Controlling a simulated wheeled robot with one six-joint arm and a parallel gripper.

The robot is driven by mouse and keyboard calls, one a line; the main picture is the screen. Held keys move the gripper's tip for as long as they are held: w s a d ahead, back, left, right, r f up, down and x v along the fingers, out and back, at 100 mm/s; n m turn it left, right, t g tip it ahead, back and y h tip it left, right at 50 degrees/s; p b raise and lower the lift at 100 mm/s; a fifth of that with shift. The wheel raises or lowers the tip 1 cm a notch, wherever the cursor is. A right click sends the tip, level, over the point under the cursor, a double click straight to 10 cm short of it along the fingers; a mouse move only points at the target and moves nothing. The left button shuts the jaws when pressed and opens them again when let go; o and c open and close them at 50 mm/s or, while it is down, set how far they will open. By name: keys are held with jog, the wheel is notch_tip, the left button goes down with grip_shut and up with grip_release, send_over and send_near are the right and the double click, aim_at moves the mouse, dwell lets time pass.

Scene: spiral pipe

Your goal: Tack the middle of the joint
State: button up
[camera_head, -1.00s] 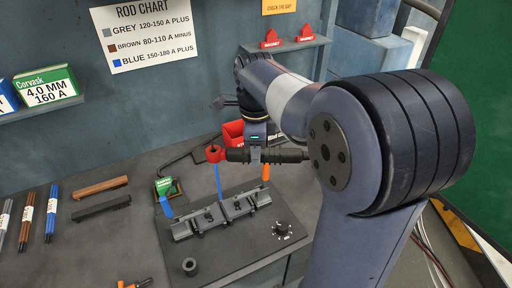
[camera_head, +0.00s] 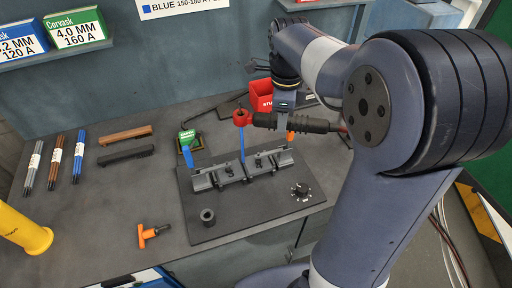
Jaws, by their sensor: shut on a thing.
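My gripper (camera_head: 284,112) is shut on the dark ribbed handle of an electrode holder (camera_head: 300,122) with a red head. A blue rod (camera_head: 242,146) hangs down from the red head over the middle of the joint. The joint is in a grey clamped workpiece (camera_head: 240,171) lying on a dark plate (camera_head: 230,220). The rod's lower end is close to the workpiece; I cannot tell whether it touches. The gripper's fingertips are small and partly hidden by the holder.
Brown, grey and blue rod bundles (camera_head: 55,160) lie at the left. A red bin (camera_head: 261,94) stands behind the holder. A green block (camera_head: 187,138), a dial (camera_head: 300,191), a short dark cylinder (camera_head: 208,217), an orange-handled tool (camera_head: 152,234) and a yellow cylinder (camera_head: 24,231) are around.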

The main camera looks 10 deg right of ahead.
jog(key=shift+f+b, duration=0.7)
jog(key=shift+f, duration=0.7)
dwell(3.8)
notch_tip(320, 180, up, 6)
jog(key=p, duration=0.5)
dwell(0.3)
jog(key=shift+r+p, duration=0.1)
jog(key=shift+p, duration=0.25)
notch_tip(320, 180, up, 2)
jog(key=shift+p, duration=0.85)
jog(key=shift+r, duration=0.45)
